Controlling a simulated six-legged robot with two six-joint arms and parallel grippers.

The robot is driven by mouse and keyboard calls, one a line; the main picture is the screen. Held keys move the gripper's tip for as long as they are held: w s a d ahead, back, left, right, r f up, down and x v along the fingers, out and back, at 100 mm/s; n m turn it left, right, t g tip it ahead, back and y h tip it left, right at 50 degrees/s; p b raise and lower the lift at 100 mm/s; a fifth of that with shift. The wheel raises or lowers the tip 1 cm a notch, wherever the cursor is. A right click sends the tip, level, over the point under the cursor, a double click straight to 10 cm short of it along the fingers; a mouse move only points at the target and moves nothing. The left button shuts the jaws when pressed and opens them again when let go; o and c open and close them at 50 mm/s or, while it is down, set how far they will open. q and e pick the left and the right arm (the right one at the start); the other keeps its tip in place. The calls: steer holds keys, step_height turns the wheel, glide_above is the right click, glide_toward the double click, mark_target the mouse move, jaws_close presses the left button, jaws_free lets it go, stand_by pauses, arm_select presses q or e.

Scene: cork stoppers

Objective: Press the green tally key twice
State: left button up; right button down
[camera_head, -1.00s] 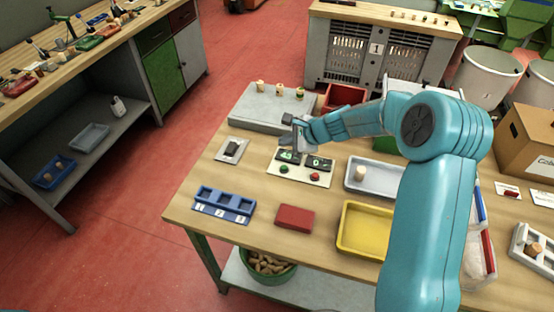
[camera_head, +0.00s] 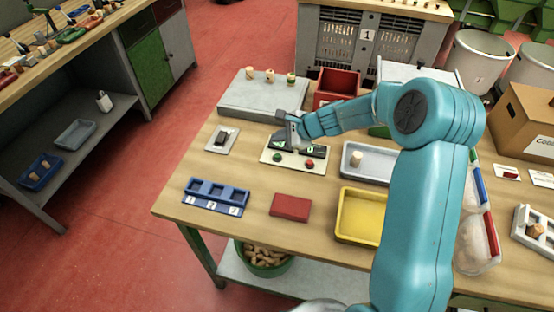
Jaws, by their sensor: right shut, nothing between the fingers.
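The green tally key (camera_head: 277,157) is a small round button on the front left of a cream panel (camera_head: 291,164). A red key (camera_head: 309,164) sits to its right on the same panel. Behind the keys are two dark displays; the right one (camera_head: 317,151) seems to read 0, and the left one is partly hidden by my gripper. My right gripper (camera_head: 300,148) is shut and empty, pointing down over the panel behind the keys. It appears apart from the green key, up and right of it in the picture. My left gripper is not in view.
A grey block (camera_head: 262,99) with several stoppers stands behind the panel. A dark switch on a plate (camera_head: 221,138) is to the left. A grey tray (camera_head: 371,165), yellow tray (camera_head: 345,222), red block (camera_head: 290,207) and blue numbered rack (camera_head: 216,195) lie around it.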

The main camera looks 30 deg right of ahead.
mark_target(280, 156)
steer(key=f+b, duration=0.2)
steer(key=f, duration=0.1)
steer(key=f+b, duration=0.1)
steer(key=f, duration=0.1)
steer(key=shift+w+d, duration=0.3)
steer(key=shift+w, duration=0.1)
steer(key=shift+s+a, duration=0.1)
steer(key=shift+a, duration=0.05)
steer(key=shift+s, duration=0.15)
steer(key=shift+f, duration=0.1)
